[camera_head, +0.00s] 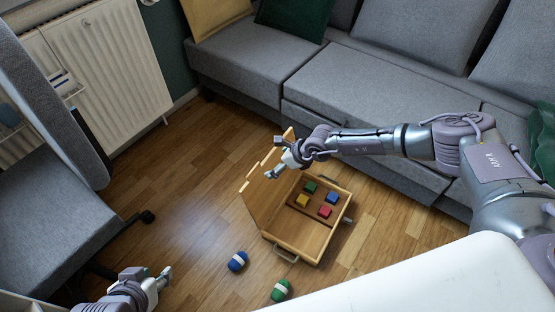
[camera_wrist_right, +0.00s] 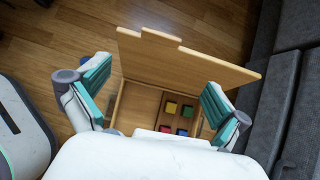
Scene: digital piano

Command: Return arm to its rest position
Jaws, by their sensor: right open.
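My right arm reaches in from the right in the head view. Its gripper (camera_head: 278,166) is above the open wooden box, near the raised lid (camera_head: 262,186). In the right wrist view my right gripper (camera_wrist_right: 152,88) has its two teal-padded fingers wide apart with nothing between them. The box (camera_wrist_right: 140,104) and its lid (camera_wrist_right: 185,62) lie beyond the fingers. My left gripper (camera_head: 160,281) is low at the left in the head view, above the floor; its finger gap is unclear.
The box (camera_head: 297,240) holds green, blue, yellow and red blocks in a tray. A blue-and-white item (camera_head: 237,261) and a green-and-white item (camera_head: 281,290) lie on the floor. A grey sofa (camera_head: 250,67) stands behind; a grey chair (camera_head: 60,215) is left. A white surface (camera_head: 440,285) fills the lower right.

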